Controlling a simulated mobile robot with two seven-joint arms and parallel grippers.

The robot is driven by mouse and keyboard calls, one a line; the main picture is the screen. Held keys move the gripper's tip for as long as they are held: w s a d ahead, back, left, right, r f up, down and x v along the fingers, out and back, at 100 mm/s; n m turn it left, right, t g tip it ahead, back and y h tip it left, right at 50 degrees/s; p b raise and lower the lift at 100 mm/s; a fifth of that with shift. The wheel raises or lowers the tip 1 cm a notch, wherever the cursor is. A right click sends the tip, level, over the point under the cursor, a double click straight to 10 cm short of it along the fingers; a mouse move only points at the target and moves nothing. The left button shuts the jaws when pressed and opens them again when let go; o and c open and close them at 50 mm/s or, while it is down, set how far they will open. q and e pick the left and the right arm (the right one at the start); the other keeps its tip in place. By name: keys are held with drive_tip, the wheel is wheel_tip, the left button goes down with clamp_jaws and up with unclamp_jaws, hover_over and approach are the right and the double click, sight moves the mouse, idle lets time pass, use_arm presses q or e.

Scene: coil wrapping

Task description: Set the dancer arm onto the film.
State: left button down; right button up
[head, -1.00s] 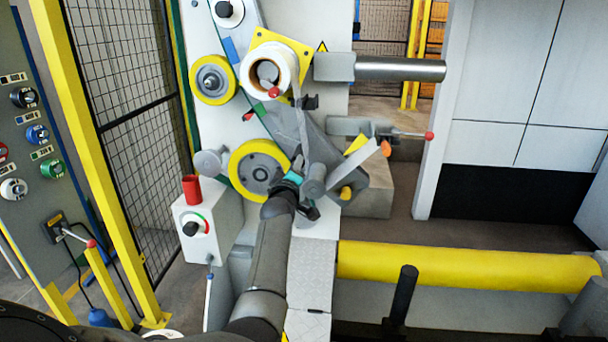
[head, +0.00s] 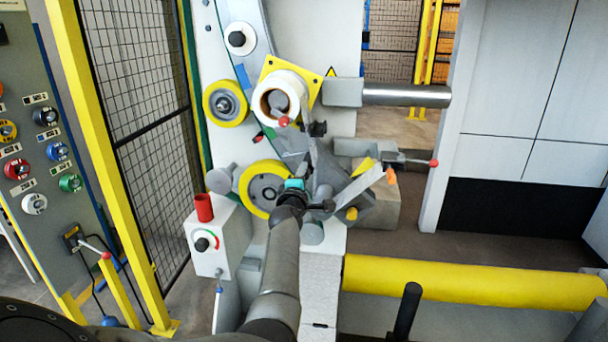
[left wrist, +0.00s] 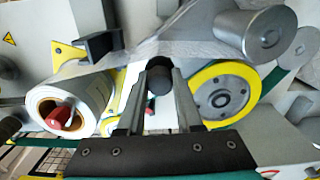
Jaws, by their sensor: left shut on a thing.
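My left gripper (head: 314,204) reaches up in front of the wrapping machine, beside the lower yellow-rimmed wheel (head: 265,190). In the left wrist view its two fingers are shut on a dark round handle (left wrist: 158,80), which I take as the dancer arm's. A grey roller (head: 312,232) shows just below the gripper; the left wrist view also shows it (left wrist: 255,35). The film roll (head: 283,97) sits above on a yellow plate. Greyish film (head: 293,143) runs down from it. My gripper hides part of the arm, and I cannot tell whether the roller touches the film.
A grey control box (head: 213,240) with a red cup stands left of my arm. A steel shaft (head: 405,95) and a red-tipped lever (head: 415,160) stick out to the right. A mesh fence (head: 140,110) stands at left.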

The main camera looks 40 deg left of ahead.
use_arm(q)
drive_tip(key=shift+r, duration=0.2)
drive_tip(key=c, duration=0.6)
unclamp_jaws()
drive_tip(key=shift+w+f, duration=0.1)
drive_tip(key=p+v, duration=0.8)
drive_tip(key=v, duration=0.7)
drive_tip(key=shift+p, duration=0.35)
